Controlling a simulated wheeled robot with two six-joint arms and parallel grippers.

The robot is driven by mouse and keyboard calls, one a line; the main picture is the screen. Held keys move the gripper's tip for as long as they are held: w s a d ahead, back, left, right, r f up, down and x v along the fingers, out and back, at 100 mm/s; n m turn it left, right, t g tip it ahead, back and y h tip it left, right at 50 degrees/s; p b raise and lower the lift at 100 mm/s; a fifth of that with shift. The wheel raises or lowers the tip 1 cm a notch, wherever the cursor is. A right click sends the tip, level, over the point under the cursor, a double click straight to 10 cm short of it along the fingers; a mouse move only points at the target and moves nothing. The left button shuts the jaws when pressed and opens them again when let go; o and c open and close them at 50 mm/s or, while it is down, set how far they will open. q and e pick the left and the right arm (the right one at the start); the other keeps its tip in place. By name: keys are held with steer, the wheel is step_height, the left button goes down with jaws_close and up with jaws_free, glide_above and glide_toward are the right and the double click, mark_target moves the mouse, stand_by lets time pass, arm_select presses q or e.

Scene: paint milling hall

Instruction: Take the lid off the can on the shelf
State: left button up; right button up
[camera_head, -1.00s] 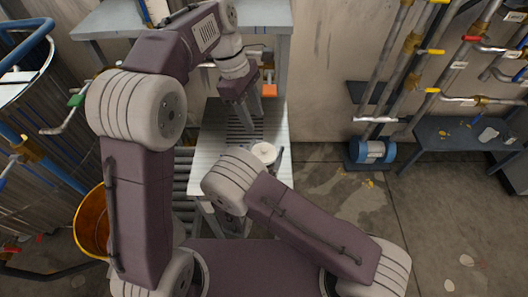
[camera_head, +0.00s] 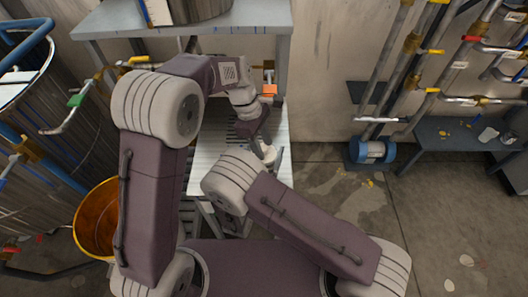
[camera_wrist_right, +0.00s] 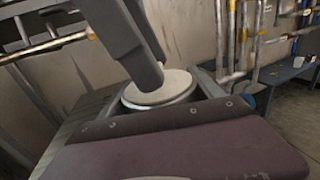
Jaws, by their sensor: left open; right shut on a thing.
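The can (camera_wrist_right: 163,104), with its pale round lid (camera_wrist_right: 178,84) on top, stands upright in the right wrist view. In the head view the lid (camera_head: 271,151) is partly covered by my left gripper. My right gripper (camera_wrist_right: 168,107) is shut on the can from the near side; its jaws flank the body below the lid. In the head view my right forearm hides most of it. My left gripper (camera_head: 264,150) is open, pointing down at the lid; it also shows in the right wrist view (camera_wrist_right: 150,84), one finger overlapping the lid. I cannot tell whether it touches.
The can is at the low metal shelf (camera_head: 212,165), which has a dark slotted part. An upper shelf (camera_head: 255,18) carries a large vessel above. An orange bucket (camera_head: 98,215) stands left. Pipes with yellow valves and a blue-grey bench (camera_head: 440,135) are on the right. Floor between is open.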

mark_target(263, 148)
arm_select(q)
jaws_close()
arm_select(e)
steer(key=shift+f, duration=0.2)
arm_select(q)
steer(key=shift+r, duration=0.1)
step_height(263, 148, up, 15)
stand_by(0.8)
arm_select(e)
steer(key=o, duration=1.1)
arm_select(q)
steer(key=shift+w, duration=0.1)
arm_select(e)
steer(key=o, duration=0.4)
steer(key=shift+w, duration=0.1)
